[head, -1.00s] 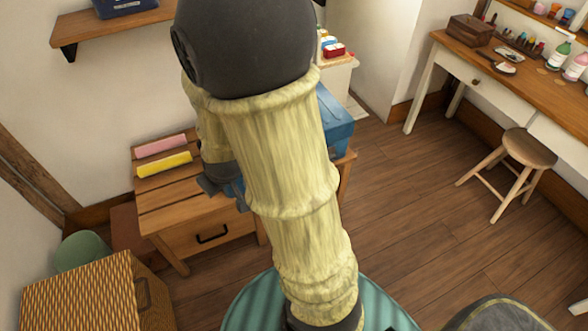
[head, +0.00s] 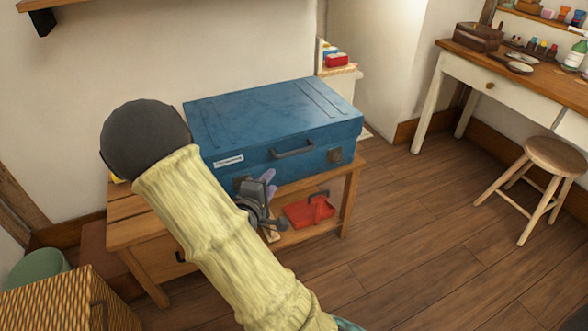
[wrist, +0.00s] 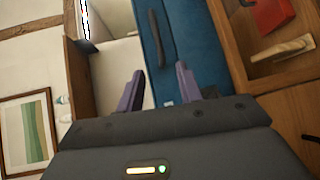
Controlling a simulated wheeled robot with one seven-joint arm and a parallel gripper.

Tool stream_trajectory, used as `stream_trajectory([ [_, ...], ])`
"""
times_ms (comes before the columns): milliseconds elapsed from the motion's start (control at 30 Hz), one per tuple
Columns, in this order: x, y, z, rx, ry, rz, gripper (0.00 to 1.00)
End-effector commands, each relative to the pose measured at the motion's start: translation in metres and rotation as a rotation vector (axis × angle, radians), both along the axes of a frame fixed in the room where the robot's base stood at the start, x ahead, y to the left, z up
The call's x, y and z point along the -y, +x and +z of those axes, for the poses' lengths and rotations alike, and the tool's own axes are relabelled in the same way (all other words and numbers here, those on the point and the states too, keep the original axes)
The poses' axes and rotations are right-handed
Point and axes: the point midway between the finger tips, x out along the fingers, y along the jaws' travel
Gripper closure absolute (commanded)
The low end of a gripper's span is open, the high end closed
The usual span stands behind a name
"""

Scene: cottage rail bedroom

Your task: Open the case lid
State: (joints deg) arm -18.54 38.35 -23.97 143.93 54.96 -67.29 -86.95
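The blue case (head: 270,115) sits on the wooden bench with its lid shut. My gripper (head: 266,184) is in front of the case's lower front, left of the handle, partly hidden by my own arm. In the wrist view my gripper (wrist: 160,84) has its two purplish fingers apart with nothing between them. The case front (wrist: 178,35) and its handle (wrist: 160,38) show ahead of the fingers. Contact with the case cannot be told.
The wooden bench (head: 348,190) has an open shelf holding a red item (head: 310,212) below the case. A wicker box (head: 60,300) stands at the lower left. A stool (head: 553,158) and a white desk (head: 470,75) are at right. The floor between is clear.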

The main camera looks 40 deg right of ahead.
Motion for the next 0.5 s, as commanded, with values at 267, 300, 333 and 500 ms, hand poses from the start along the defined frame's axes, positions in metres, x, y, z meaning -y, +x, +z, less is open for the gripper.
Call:
stream_trajectory([
  [267, 0.0039, -0.0025, -0.0015, -0.018, -0.067, -0.013, 0.64],
  [300, 0.0038, -0.0025, -0.0016, -0.018, -0.066, -0.012, 0.64],
  [333, 0.0038, -0.0025, -0.0016, -0.018, -0.066, -0.012, 0.64],
  [500, 0.0061, -0.0010, -0.0027, -0.017, -0.064, -0.011, 0.64],
])
